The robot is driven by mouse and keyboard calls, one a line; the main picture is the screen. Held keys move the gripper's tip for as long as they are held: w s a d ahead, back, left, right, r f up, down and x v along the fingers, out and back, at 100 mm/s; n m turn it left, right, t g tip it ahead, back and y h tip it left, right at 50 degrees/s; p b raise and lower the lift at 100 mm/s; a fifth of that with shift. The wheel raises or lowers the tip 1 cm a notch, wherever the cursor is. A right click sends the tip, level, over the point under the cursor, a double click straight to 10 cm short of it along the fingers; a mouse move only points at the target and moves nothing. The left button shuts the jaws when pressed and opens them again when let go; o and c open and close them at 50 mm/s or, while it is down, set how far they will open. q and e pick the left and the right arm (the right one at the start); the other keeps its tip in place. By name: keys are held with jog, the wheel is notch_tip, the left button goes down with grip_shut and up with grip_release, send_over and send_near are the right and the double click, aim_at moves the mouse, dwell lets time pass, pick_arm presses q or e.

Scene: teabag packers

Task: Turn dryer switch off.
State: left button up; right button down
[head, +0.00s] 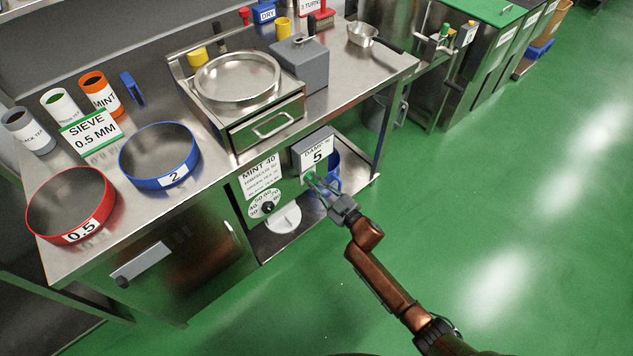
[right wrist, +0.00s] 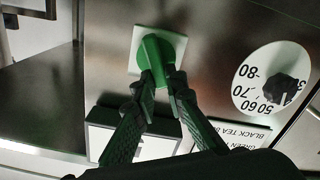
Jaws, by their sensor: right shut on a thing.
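The green dryer switch (right wrist: 153,50) sits on a white square plate (right wrist: 176,45) on a steel panel in the right wrist view. It appears as a turning knob, and its lower end is hidden between the fingers. My right gripper (right wrist: 160,80) is shut on the switch. In the head view the right gripper (head: 328,188) reaches the front of the bench under the top, and the green switch (head: 311,179) shows just at its fingertips. My left gripper is not in view.
A temperature dial (head: 267,207) with a black knob is left of the gripper, below the MINT 40 card (head: 262,176). A grey box labelled DAMP % 5 (head: 315,150) and a blue container (head: 331,172) are close by. Green floor to the right is open.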

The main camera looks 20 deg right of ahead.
jog(key=n, duration=0.3)
jog(key=f+n, duration=0.1)
jog(key=n, duration=0.1)
jog(key=shift+s+a+n, duration=0.15)
jog(key=shift+a+n, duration=0.15)
jog(key=shift+a, duration=0.05)
jog(key=n, duration=0.2)
jog(key=n+b, duration=0.1)
jog(key=n, duration=0.1)
jog(key=shift+a+f+b, duration=0.15)
jog(key=shift+f+b, duration=0.15)
jog(key=shift+f, duration=0.05)
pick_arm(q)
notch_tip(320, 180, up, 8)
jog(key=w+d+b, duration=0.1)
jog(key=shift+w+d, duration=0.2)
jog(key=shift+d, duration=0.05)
pick_arm(e)
jog(key=shift+f+n, duration=0.1)
jog(key=shift+n, duration=1.4)
jog(key=c, duration=2)
grip_release()
jog(key=shift+o, duration=0.2)
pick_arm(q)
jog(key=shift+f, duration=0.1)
pick_arm(e)
jog(key=shift+s, duration=0.15)
